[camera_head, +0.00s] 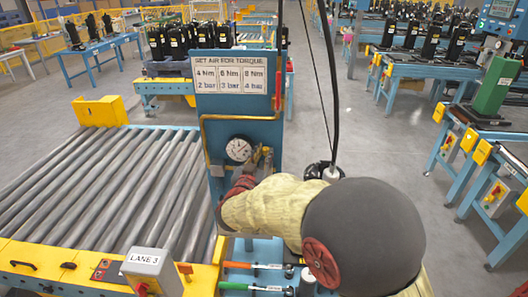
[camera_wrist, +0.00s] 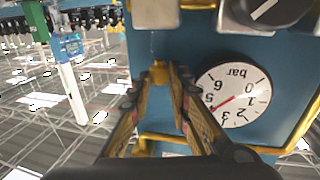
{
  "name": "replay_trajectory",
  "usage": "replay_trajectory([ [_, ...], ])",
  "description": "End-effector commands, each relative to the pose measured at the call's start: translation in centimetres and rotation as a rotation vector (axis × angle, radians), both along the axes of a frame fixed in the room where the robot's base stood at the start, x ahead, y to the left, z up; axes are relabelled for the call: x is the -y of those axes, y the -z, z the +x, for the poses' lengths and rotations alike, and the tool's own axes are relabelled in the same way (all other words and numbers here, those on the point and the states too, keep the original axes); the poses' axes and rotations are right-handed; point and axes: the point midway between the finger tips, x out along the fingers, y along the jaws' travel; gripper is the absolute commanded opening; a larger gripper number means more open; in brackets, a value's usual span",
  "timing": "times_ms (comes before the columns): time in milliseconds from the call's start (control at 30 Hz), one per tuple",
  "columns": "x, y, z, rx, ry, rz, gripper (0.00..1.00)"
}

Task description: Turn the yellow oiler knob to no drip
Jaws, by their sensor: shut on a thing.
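The yellow oiler knob (camera_wrist: 159,73) shows between my fingertips in the wrist view, against the blue panel (camera_wrist: 195,45). My gripper (camera_wrist: 162,80) is shut on it, with one finger on each side. In the head view my gripper (camera_head: 262,157) is at the panel, just right of the round gauge (camera_head: 238,149); the knob is mostly hidden there by the fingers and my arm. The wrist view is upside down. I cannot tell the knob's turn angle, and no drip is clearly visible.
The white bar gauge (camera_wrist: 232,95) with a red needle is close beside my fingers. A yellow pipe (camera_wrist: 295,130) runs near it. A dark knob (camera_wrist: 268,10) is at the wrist view's top. A torque sign (camera_head: 230,80) tops the panel. A roller conveyor (camera_head: 100,190) lies left.

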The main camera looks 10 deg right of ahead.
Motion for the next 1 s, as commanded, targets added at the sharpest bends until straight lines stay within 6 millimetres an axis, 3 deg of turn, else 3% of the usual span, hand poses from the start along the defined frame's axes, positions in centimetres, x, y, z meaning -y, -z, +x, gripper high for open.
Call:
replay_trajectory([
  [300,0.05,-0.11,0.03,0.003,0.002,-0.001,0.00],
  [333,0.05,-0.12,0.03,0.003,0.002,-0.001,0.20],
  [633,0.01,-0.08,0.03,0.002,0.000,0.000,0.37],
  [1000,-0.38,-0.07,-0.35,0.001,-0.003,0.000,0.37],
])
